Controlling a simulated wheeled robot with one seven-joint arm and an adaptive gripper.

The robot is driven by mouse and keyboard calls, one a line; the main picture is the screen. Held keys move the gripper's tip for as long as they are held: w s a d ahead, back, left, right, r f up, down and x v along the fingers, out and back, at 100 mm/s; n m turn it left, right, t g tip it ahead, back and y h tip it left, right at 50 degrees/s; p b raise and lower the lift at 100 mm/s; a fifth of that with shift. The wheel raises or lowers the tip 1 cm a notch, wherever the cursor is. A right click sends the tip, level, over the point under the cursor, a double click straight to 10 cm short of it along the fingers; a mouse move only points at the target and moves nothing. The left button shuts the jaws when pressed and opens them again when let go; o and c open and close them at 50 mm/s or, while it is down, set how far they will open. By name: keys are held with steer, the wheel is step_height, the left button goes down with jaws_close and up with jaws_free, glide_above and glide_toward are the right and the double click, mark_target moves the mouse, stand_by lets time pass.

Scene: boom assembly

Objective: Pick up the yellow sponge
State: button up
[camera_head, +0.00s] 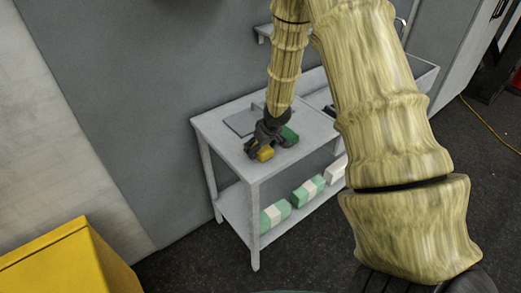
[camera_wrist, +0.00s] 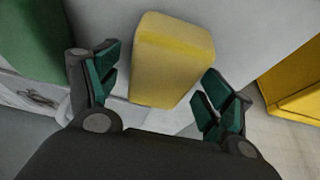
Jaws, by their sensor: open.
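The yellow sponge (camera_head: 265,154) lies on the grey table top near its front left corner. In the wrist view the sponge (camera_wrist: 172,60) is a plain yellow block, slightly tilted, lying between and a little beyond the fingertips. My gripper (camera_head: 262,142) is low over the table, right at the sponge. In the wrist view my gripper (camera_wrist: 160,85) is open, with one dark green finger pad on each side of the sponge. A gap shows on both sides, and nothing is held. The gripper hides part of the sponge in the head view.
A green block (camera_head: 288,136) lies close beside the gripper on the table (camera_head: 213,126); it also shows in the wrist view (camera_wrist: 30,40). A flat grey plate (camera_head: 241,121) lies behind. The lower shelf holds green-and-white packs (camera_head: 308,190). A yellow box (camera_head: 70,262) stands on the floor at left.

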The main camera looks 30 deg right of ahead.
steer(key=shift+f, duration=0.15)
stand_by(0.3)
steer(key=c, duration=0.9)
steer(key=shift+c, duration=0.2)
